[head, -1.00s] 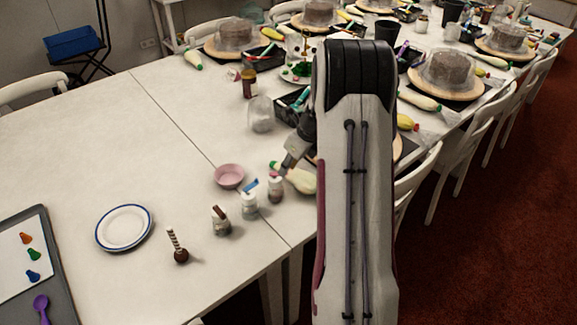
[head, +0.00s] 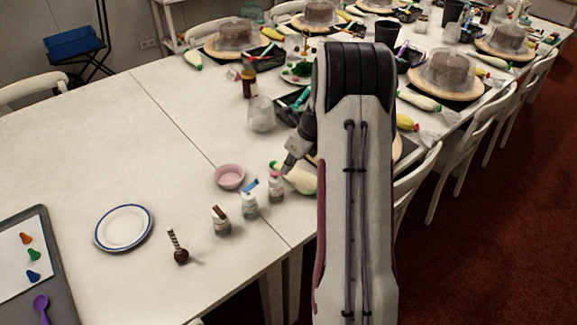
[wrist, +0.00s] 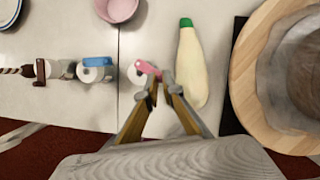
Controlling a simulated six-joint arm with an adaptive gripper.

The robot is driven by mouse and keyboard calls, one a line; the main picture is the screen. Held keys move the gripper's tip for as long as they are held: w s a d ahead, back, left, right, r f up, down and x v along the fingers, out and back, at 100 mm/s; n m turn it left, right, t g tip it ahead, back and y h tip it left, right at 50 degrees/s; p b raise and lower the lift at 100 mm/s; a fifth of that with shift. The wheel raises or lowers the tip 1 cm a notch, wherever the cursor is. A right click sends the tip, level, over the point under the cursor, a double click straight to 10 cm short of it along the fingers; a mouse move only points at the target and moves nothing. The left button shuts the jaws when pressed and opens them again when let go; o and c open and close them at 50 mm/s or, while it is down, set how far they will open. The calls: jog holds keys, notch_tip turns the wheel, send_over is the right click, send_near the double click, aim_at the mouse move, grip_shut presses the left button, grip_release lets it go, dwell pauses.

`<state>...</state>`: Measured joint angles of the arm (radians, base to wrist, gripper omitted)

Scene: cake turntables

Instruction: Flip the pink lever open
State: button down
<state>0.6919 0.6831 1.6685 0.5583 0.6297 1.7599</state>
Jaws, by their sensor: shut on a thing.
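The pink lever (wrist: 149,68) sits on top of a small white-and-clear bottle (wrist: 136,73). In the head view the pink lever (head: 275,174) is at the top of the rightmost bottle (head: 276,190) in a short row. My gripper (wrist: 158,76) is at the lever's right end in the wrist view, its fingertips close together and shut on it. The fingers hide part of that end. In the head view my gripper (head: 286,170) is just right of the bottle top. The bottle stands upright on the table.
A bottle with a blue lever (head: 250,203) and one with a brown lever (head: 221,221) stand to the left. A pink bowl (head: 229,177) is behind. A cream piping bag (wrist: 191,65) lies close right, with a cake turntable (wrist: 255,90) beyond. Open table lies left.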

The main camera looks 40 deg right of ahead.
jog(key=shift+w+d+n+g+y, duration=0.2)
jog(key=shift+w+n+y, duration=0.15)
jog(key=shift+n, duration=0.55)
jog(key=shift+w+d+n+g+y, duration=0.15)
jog(key=shift+w+n+g+y, duration=0.2)
jog(key=shift+n, duration=0.55)
jog(key=shift+w+d+n+g+y, duration=0.15)
jog(key=shift+w+n, duration=0.3)
jog(key=shift+n, duration=0.45)
jog(key=c, duration=2.2)
grip_release()
jog(key=shift+s+t, duration=0.1)
jog(key=shift+t, duration=0.2)
